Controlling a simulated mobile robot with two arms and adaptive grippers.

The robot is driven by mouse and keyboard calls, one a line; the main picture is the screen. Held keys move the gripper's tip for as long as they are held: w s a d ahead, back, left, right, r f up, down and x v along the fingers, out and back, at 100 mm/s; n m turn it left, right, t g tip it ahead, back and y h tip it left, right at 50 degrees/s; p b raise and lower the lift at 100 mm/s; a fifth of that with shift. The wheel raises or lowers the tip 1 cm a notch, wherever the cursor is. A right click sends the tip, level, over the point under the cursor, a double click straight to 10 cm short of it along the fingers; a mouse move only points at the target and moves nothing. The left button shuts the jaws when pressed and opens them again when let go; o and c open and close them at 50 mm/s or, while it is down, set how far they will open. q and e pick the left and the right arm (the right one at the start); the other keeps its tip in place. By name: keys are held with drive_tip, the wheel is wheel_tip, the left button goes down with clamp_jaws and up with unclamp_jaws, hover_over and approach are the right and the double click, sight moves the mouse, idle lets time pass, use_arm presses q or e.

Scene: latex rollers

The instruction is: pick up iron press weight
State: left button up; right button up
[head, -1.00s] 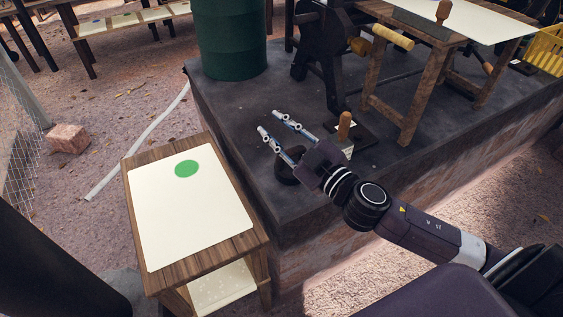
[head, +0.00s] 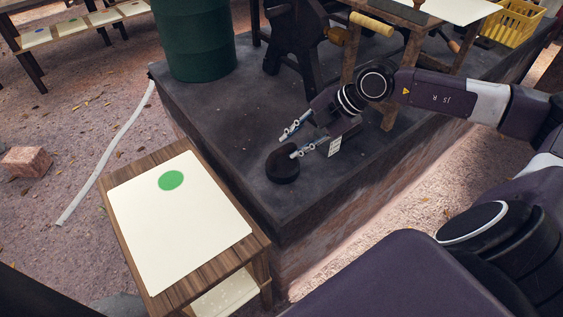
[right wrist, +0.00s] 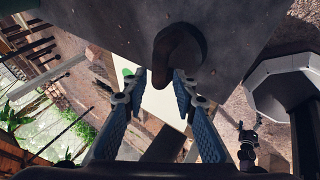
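The iron press weight (head: 283,168) is a dark, round block on the dark stone platform, near its front left edge. In the right wrist view the weight (right wrist: 180,52) shows as a dark rounded shape with a raised part, just past the fingertips. My right gripper (head: 287,147) is open, with its two fingers pointing left and down at the weight from behind and right of it. I cannot tell whether a fingertip touches the weight. My left gripper is not in view.
A small wooden table (head: 125,215) with a cream sheet and a green disc (head: 171,180) stands left of the platform (head: 225,120). A green drum (head: 194,40), a dark machine (head: 295,35) and a wooden stand (head: 349,60) are behind. The platform's middle is clear.

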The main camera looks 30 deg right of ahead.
sight(284, 147)
drive_tip(key=p+x, duration=0.1)
drive_tip(key=x, duration=0.3)
drive_tip(key=shift+w+f, duration=0.25)
drive_tip(key=shift+w+a+f, duration=0.1)
drive_tip(key=shift+a+f, duration=0.05)
drive_tip(key=shift+f, duration=0.15)
drive_tip(key=shift+c, duration=0.3)
clamp_jaws()
drive_tip(key=shift+w+r, duration=0.25)
drive_tip(key=shift+r, duration=0.05)
